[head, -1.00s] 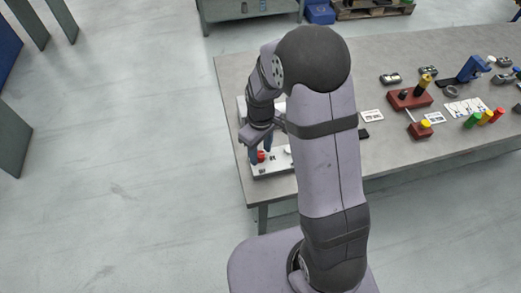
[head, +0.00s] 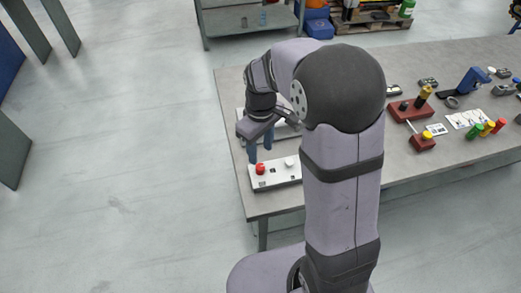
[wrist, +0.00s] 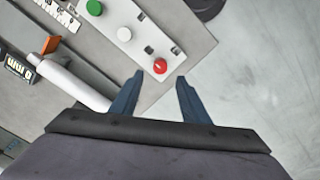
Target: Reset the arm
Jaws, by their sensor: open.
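My gripper (head: 260,150) is open and empty, its two blue fingers pointing down over the left end of the workbench. It also shows in the wrist view (wrist: 158,84), with nothing between the fingertips. A white control box (head: 282,180) lies on the bench just below the fingers in the head view. A red button (head: 260,169) is at its left end, and a white button (head: 289,162) is beside it. The wrist view shows the red button (wrist: 160,66), a white button (wrist: 124,34) and a green button (wrist: 94,7) in a row. The fingertips are apart from the red button.
The grey workbench (head: 400,165) runs right, with a red block (head: 410,108), a blue tool (head: 475,78) and several coloured cylinders on it. In the wrist view, a white cylinder (wrist: 72,82) lies left of the fingers. Open floor (head: 120,180) is left of the bench.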

